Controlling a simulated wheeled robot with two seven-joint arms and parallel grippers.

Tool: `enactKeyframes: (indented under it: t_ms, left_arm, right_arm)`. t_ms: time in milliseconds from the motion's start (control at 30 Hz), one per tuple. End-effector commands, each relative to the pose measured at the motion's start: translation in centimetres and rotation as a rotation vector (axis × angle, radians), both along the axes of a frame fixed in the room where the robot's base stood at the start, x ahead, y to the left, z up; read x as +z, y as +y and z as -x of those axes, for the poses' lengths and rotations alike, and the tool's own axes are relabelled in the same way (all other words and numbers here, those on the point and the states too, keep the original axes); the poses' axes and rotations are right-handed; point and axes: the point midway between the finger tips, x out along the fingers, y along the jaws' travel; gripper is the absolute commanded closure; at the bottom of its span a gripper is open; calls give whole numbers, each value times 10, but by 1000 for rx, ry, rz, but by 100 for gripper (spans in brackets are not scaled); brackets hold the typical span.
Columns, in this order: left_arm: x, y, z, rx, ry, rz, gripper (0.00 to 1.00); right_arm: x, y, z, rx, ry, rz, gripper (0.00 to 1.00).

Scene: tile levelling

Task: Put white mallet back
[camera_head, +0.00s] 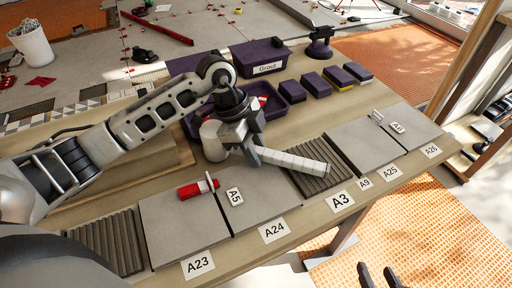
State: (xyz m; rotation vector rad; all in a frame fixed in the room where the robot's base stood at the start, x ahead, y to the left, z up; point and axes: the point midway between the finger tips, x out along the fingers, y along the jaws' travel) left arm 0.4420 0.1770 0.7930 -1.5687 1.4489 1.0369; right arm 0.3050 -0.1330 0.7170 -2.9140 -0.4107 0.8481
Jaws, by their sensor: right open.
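The white mallet has a rounded pale head (213,140) and a long pale handle (295,161) pointing right over the ribbed mat at A3. My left gripper (243,137) reaches in from the left and appears shut around the mallet between head and handle. Its fingers are partly hidden by the wrist. The mallet is over the workbench, and its exact height is unclear. My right gripper (380,276) shows only as two dark, parted fingertips at the bottom edge, open and empty, over the orange mat.
The wooden bench holds grey tiles (180,225) with labels. A red cylindrical tool (197,189) lies near A5. Behind are a purple tray (292,91), a Grout bin (263,56), several purple blocks (315,83) and a purple stand (320,41). A white bucket (33,45) stands far left.

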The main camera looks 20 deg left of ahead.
Motion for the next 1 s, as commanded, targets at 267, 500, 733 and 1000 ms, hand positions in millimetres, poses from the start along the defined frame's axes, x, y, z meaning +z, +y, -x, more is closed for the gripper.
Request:
enactKeyframes:
  t_ms: [267, 500, 733, 1000]
  left_arm:
    - [0, 0, 0, 0, 0, -1, 57]
    - [18, 7, 0, 1, -3, -2, 57]
    - [64, 26, 1, 2, -4, -2, 57]
    - [105, 43, 3, 1, -2, -1, 57]
  right_arm:
    - [1, 0, 0, 1, -1, -1, 58]
    - [3, 0, 0, 1, -1, -1, 58]
    - [5, 0, 0, 0, 2, -2, 58]
    - [6, 0, -1, -1, 4, 1, 58]
